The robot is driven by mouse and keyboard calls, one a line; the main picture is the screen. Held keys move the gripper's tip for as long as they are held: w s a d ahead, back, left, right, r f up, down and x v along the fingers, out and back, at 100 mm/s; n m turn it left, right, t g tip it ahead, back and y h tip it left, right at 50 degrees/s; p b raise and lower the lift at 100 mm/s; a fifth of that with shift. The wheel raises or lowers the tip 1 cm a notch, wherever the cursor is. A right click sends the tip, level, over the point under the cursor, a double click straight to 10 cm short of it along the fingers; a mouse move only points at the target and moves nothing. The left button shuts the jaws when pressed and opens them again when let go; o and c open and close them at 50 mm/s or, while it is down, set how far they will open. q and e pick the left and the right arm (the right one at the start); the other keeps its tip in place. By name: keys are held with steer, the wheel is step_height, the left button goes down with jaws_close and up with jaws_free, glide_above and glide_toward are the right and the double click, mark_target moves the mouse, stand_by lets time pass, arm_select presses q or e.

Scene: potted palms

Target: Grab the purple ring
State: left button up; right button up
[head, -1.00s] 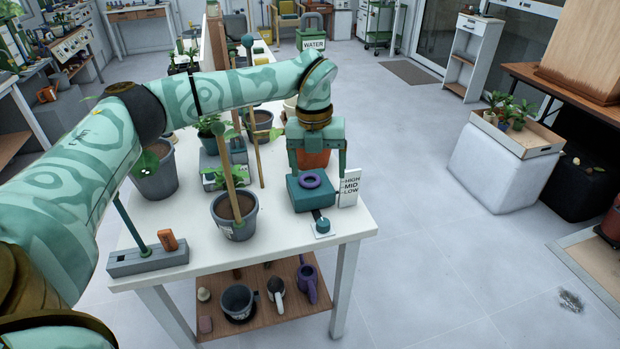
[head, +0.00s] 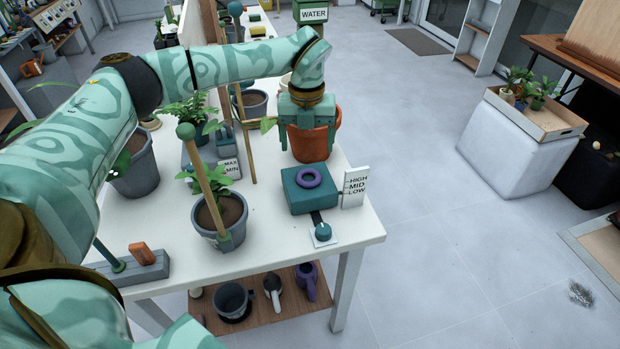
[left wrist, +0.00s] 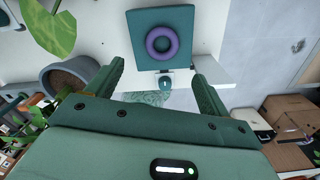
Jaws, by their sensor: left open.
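The purple ring (head: 308,185) lies flat on top of a teal box (head: 296,203) near the front right of the white table. My left gripper (head: 306,143) is open and empty. In the head view it hangs above and behind the ring, in front of an orange pot, with its fingers pointing down. In the left wrist view the ring (left wrist: 162,58) lies on the box beyond the gap between the open fingers (left wrist: 158,66), untouched. My right gripper is not in view.
A HIGH/MID/LOW sign (head: 354,188) stands right of the box, and a teal knob (head: 323,232) sits in front. A grey pot (head: 219,225) with a stake is to the left. The orange pot (head: 312,145) stands behind. Open floor lies right of the table.

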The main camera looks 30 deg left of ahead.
mark_target(309, 180)
arm_select(q)
step_height(309, 180, down, 4)
steer(key=shift+w+a+b, duration=0.1)
steer(key=shift+w+b, duration=0.05)
steer(key=shift+b, duration=0.2)
steer(key=shift+f, duration=0.4)
steer(key=f+b, duration=0.2)
steer(key=f, duration=0.3)
steer(key=shift+w+f, duration=0.15)
steer(key=shift+w, duration=0.05)
steer(key=shift+s, duration=0.1)
steer(key=c, duration=1.1)
